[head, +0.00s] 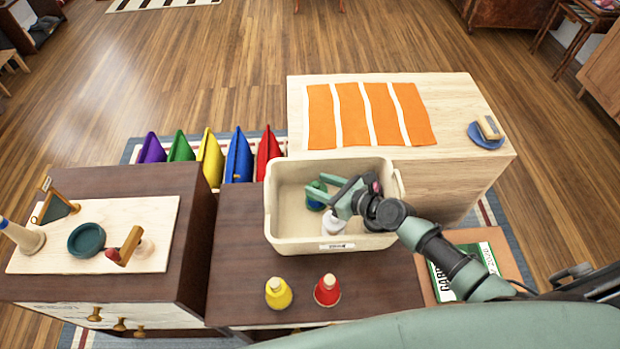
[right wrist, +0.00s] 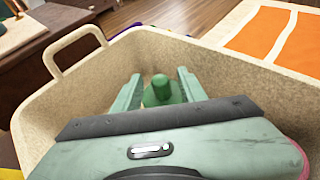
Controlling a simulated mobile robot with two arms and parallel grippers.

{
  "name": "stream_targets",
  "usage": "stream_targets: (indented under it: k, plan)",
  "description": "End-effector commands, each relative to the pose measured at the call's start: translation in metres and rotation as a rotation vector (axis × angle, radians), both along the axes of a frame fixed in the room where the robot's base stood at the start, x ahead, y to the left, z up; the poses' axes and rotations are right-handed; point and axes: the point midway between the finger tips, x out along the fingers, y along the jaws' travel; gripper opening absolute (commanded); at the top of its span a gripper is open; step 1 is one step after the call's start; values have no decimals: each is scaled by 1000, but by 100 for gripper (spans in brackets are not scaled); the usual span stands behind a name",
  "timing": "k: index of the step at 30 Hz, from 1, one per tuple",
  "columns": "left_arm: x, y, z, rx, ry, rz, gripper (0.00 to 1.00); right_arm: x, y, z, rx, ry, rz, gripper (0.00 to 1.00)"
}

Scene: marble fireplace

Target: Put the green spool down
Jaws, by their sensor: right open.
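The green spool (head: 315,200) stands upright on the floor of the beige bin (head: 281,230), toward its middle. In the right wrist view the spool (right wrist: 162,90) shows between and beyond the two fingers. My right gripper (head: 328,190) reaches into the bin from the right. It is open, with a fingertip on each side of the spool in the wrist view (right wrist: 160,82). I cannot tell whether a finger touches it. Part of the spool is hidden by the gripper. My left gripper is not in view.
A white spool (head: 334,223) is in the bin near the front wall. A yellow spool (head: 278,293) and a red spool (head: 327,290) stand on the dark table in front. Orange strips (head: 321,120) lie on the pale cabinet behind. The bin's walls surround the gripper.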

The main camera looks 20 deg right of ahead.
Motion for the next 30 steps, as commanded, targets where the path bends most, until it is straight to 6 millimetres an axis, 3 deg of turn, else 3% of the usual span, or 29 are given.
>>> stream_targets:
  k: [3, 10, 30]
  plan:
    - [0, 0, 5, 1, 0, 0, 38, -22, -15, 11, -2, 2, 0, 42]
    - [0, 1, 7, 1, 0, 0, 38, -47, -32, 24, -1, 0, 0, 42]
    - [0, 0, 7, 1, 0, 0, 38, -53, -35, 28, 1, -1, 0, 42]
